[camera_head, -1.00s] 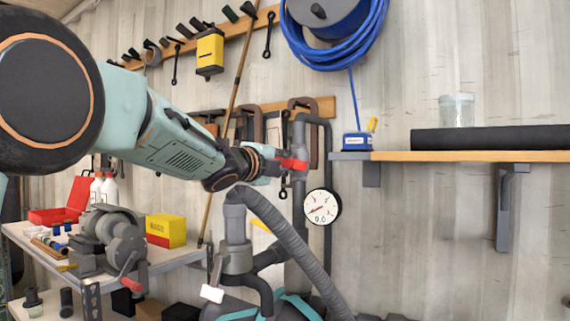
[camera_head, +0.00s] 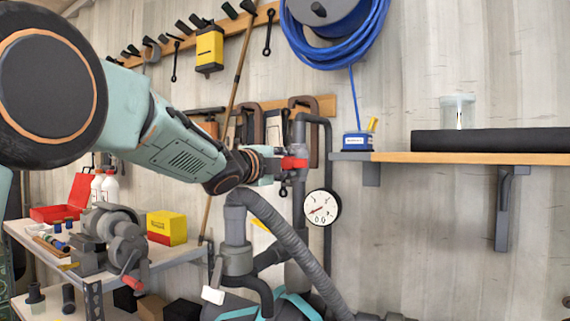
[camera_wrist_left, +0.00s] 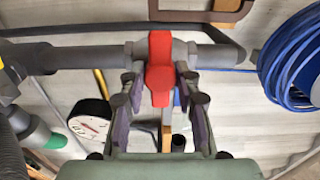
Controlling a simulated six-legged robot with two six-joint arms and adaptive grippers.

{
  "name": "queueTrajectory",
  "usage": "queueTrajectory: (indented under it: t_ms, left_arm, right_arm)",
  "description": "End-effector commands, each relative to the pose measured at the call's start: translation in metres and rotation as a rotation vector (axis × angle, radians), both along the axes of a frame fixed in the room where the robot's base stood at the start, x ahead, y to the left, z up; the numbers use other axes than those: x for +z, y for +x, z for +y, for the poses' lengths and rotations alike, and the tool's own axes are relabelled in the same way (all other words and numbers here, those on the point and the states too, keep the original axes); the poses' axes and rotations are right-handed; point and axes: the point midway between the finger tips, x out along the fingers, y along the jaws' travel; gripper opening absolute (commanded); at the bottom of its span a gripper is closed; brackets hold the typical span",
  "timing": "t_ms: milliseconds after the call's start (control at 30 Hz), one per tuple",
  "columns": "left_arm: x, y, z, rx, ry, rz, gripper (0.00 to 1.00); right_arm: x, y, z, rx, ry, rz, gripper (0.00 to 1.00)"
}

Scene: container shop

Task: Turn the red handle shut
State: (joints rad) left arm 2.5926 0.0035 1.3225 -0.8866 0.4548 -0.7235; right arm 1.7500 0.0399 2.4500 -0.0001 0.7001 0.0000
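The red handle (camera_head: 294,163) sits on a grey upright pipe (camera_head: 299,205) at the wall, and it sticks out across the pipe towards my left gripper (camera_head: 276,165). In the left wrist view the red handle (camera_wrist_left: 160,75) lies between the two fingers of my left gripper (camera_wrist_left: 158,88). The fingers are apart, with a gap visible on each side of the handle, so the gripper is open around it. The fingertips reach close to the pipe (camera_wrist_left: 215,57). My right gripper is not in view.
A round gauge (camera_head: 322,207) hangs just right of the pipe. A thick grey hose (camera_head: 285,235) curves below my left gripper. Clamps (camera_head: 303,104) hang behind the pipe. A wooden shelf (camera_head: 465,157) is at the right, and a workbench (camera_head: 180,258) is at the lower left.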

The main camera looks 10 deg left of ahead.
Motion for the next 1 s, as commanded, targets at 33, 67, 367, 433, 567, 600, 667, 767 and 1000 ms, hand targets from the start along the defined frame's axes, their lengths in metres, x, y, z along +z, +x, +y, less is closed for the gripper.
queueTrajectory:
  t_ms: [33,67,367,433,567,600,667,767,1000]
  left_arm:
    - [0.0,0.0,0.0,0.0,0.001,0.0,0.39]
    - [0.0,0.0,0.0,0.0,0.001,0.0,0.42]
    - [0.0,0.0,0.0,0.001,0.002,-0.001,0.43]
    - [0.0,-0.002,0.001,0.001,0.002,-0.001,0.43]
    - [0.001,-0.011,0.005,0.002,0.001,0.0,0.43]
    - [0.001,-0.016,0.006,0.002,0.001,0.001,0.43]
    - [0.001,-0.024,0.009,0.001,0.0,0.0,0.43]
    - [0.001,-0.038,0.015,0.002,-0.001,-0.001,0.43]
    - [0.001,-0.075,0.028,0.002,-0.001,-0.001,0.43]
  right_arm:
    - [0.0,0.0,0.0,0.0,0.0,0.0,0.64]
    - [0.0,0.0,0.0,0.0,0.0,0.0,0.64]
    - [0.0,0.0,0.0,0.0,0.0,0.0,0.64]
    - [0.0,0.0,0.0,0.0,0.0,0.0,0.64]
    - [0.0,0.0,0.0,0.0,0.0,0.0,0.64]
    - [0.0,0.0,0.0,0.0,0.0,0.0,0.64]
    - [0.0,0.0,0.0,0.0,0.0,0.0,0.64]
    - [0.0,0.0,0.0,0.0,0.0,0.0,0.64]
    - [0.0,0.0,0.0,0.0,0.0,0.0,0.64]
